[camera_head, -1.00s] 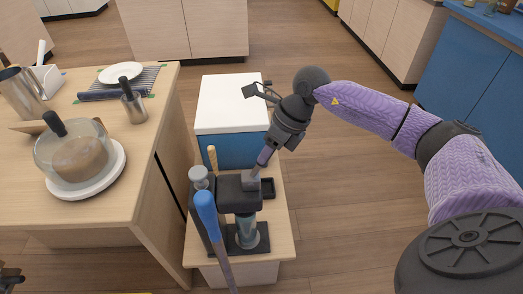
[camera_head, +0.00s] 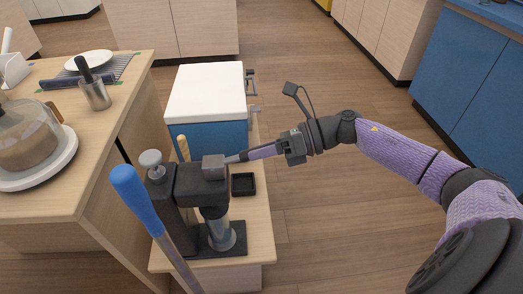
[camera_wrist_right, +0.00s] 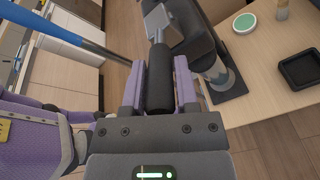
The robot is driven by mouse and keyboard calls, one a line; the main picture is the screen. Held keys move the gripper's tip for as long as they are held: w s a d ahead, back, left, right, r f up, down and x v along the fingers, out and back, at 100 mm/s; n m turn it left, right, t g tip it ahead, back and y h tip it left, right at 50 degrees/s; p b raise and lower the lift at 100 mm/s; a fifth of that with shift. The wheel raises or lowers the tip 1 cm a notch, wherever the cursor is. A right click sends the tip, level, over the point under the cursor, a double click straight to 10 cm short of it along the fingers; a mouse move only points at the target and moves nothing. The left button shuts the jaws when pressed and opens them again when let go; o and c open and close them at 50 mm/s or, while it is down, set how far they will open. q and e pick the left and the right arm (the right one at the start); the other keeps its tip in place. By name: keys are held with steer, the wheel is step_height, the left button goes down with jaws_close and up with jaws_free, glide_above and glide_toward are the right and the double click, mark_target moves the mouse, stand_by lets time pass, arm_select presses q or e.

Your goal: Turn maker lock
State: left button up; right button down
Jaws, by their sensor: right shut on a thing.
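The maker (camera_head: 188,190) is a dark upright device on a small wooden stand, with a clear cylinder (camera_head: 222,236) under its head. A grey block (camera_head: 213,167) on top of the head carries a short lock handle with a black grip (camera_wrist_right: 159,80). My right gripper (camera_head: 245,156) reaches in from the right, nearly level. In the right wrist view its purple fingers (camera_wrist_right: 158,83) are closed on both sides of the black grip. The fingers hide part of the handle in the head view.
A counter (camera_head: 95,180) with a glass vessel stands at left. Floor at right is clear.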

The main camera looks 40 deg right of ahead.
arm_select(q)
steer(key=shift+s+f+b, duration=0.7)
steer(key=shift+s+f, duration=0.05)
arm_select(e)
steer(key=shift+s+d+f+t+y, duration=0.1)
steer(key=shift+f+t+y, duration=0.3)
steer(key=shift+f+y, duration=0.25)
arm_select(q)
steer(key=shift+w, duration=0.2)
arm_select(e)
steer(key=shift+c, duration=1.8)
jaws_free()
arm_select(q)
steer(key=shift+w+d+f, duration=0.1)
steer(key=shift+w, duration=0.2)
step_height(320, 180, up, 2)
steer(key=shift+s+r+p, duration=0.1)
steer(key=shift+r+p, duration=0.1)
steer(key=shift+p, duration=1)
arm_select(e)
steer(key=v, duration=1)
